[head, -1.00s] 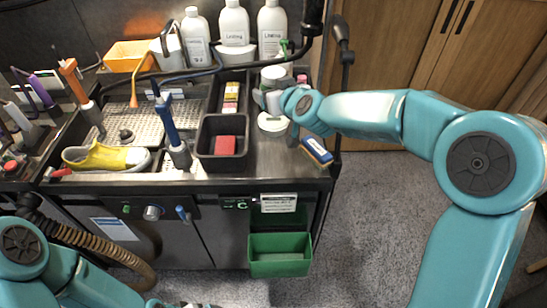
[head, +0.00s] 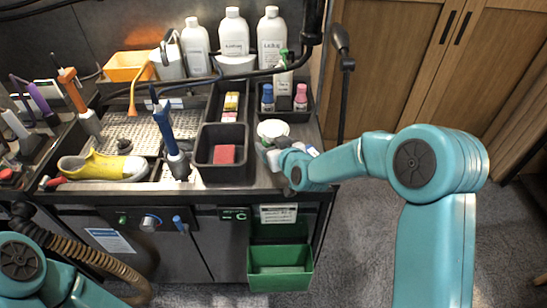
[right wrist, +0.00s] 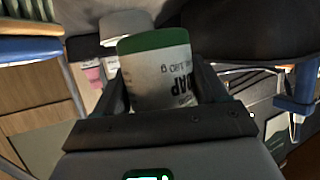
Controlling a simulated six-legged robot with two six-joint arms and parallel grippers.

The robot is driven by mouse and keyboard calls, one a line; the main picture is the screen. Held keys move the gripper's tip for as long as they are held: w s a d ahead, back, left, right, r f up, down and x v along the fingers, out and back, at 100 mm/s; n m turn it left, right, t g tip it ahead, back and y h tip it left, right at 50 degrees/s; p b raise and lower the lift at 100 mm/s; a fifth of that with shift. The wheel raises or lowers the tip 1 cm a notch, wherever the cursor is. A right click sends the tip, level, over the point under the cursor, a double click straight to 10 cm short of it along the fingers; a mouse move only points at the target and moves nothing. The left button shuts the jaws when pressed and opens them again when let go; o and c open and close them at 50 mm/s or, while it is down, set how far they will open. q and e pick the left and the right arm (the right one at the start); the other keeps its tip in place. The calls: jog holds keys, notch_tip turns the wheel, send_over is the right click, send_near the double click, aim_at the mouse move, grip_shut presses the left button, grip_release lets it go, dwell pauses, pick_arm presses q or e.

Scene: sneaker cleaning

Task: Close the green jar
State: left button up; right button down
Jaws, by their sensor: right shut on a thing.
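My right gripper (head: 264,149) is over the right front part of the bench. Its fingers are shut on the jar, which shows in the right wrist view (right wrist: 162,80) as a pale body with a printed label, upside down in that picture, and a green end. In the head view the white round top of the jar (head: 272,129) shows just beyond the fingers. The gripper and arm hide the bench below, so I cannot tell whether the jar touches it, nor make out the lid. My left gripper is out of view.
A black tray with blue and pink bottles (head: 300,97) stands behind the jar. A black bin (head: 221,170) with a red block is at left. A yellow sneaker (head: 100,168) lies further left. A green bin (head: 280,267) hangs below the bench edge.

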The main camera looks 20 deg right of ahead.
jog(key=shift+w+f, duration=0.1)
jog(key=shift+f, duration=0.4)
notch_tip(320, 180, down, 4)
jog(key=shift+r, duration=0.1)
jog(key=shift+c, duration=0.3)
grip_release()
